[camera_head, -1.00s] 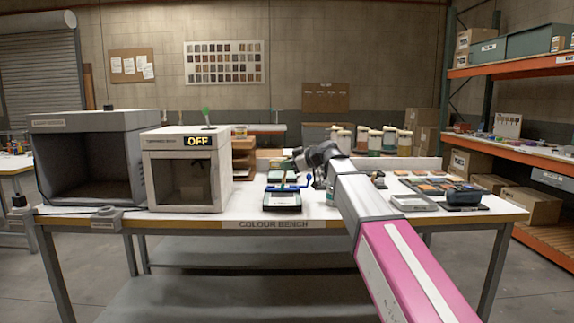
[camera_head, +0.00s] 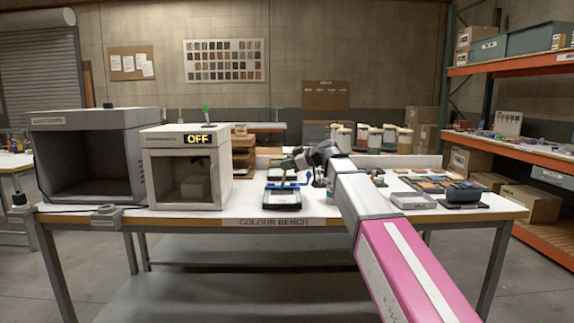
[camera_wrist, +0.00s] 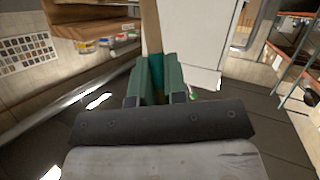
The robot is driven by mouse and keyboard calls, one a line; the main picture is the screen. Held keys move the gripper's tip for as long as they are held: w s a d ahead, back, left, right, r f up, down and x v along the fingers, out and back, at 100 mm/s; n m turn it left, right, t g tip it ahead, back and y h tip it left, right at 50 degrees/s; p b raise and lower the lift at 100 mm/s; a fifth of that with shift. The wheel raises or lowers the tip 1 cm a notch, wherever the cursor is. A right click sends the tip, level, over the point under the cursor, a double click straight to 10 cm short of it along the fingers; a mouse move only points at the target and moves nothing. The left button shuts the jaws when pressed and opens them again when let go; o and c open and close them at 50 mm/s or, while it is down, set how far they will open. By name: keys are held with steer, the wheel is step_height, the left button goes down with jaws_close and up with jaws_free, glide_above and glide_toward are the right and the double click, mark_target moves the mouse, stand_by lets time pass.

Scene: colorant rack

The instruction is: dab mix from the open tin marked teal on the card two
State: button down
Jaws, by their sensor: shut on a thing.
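My gripper (camera_head: 285,163) is over the middle of the bench, its arm coming in from the lower right. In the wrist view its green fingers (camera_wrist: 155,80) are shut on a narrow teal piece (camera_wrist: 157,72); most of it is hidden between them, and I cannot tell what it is. Several small dark-rimmed tins (camera_head: 377,177) stand right of my arm, partly behind it. I cannot read their marks or tell which is teal. Flat coloured patches (camera_head: 428,183) lie farther right; I cannot make out a card number.
A black and green device with a blue bar (camera_head: 284,187) sits at the bench front, below my gripper. A grey cabinet reading OFF (camera_head: 182,170) stands left. Several large jars (camera_head: 375,138) stand behind.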

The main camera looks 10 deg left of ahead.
steer(key=shift+f, duration=0.3)
stand_by(0.7)
steer(key=shift+r, duration=0.1)
steer(key=shift+r, duration=3.4)
steer(key=shift+s, duration=0.15)
